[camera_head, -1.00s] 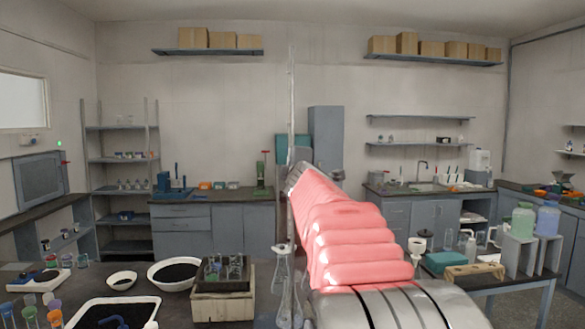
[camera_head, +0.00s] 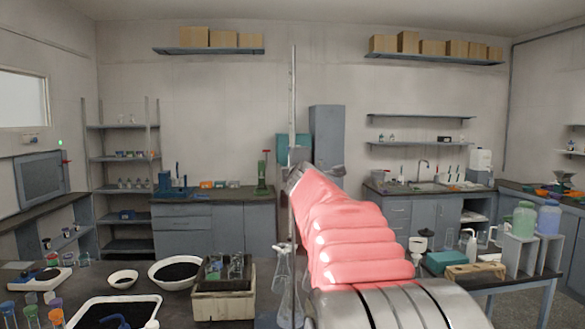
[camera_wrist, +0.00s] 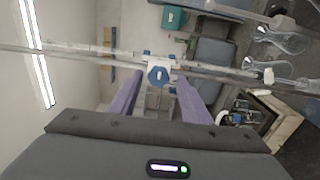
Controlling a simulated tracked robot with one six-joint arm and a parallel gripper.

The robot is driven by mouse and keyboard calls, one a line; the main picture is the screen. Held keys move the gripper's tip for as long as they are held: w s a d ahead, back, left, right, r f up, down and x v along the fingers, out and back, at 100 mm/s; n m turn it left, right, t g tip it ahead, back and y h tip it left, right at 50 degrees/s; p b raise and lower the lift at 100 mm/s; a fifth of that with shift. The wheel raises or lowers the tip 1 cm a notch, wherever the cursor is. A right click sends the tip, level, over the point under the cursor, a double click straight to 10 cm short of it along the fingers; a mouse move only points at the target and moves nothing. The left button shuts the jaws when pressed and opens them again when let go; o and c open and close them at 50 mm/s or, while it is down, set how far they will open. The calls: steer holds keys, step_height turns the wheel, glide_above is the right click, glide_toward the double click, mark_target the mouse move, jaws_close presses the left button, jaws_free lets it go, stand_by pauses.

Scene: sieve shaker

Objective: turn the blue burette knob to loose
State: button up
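The blue burette knob (camera_wrist: 158,75) is a small six-sided knob on a white mount, just ahead of my fingertips in the wrist view. My gripper (camera_wrist: 158,84) is open, with one purple finger on each side of the knob's line. I cannot tell whether the fingertips reach around the knob or touch it. The burette (camera_wrist: 90,57) is a thin clear tube crossing the wrist view sideways. In the head view the burette (camera_head: 293,110) stands upright left of my red-sleeved arm. The knob and my gripper are hidden there.
Clear flasks (camera_wrist: 285,40) hang or stand close to the burette. A wooden box with small glassware (camera_head: 222,304) and a black-filled tray (camera_head: 112,312) are at the front left. A bench with bottles (camera_head: 524,222) stands at right.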

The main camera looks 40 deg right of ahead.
stand_by(0.3)
steer(key=v, duration=1.3)
steer(key=shift+s+a, duration=0.25)
steer(key=shift+a, duration=0.1)
stand_by(0.4)
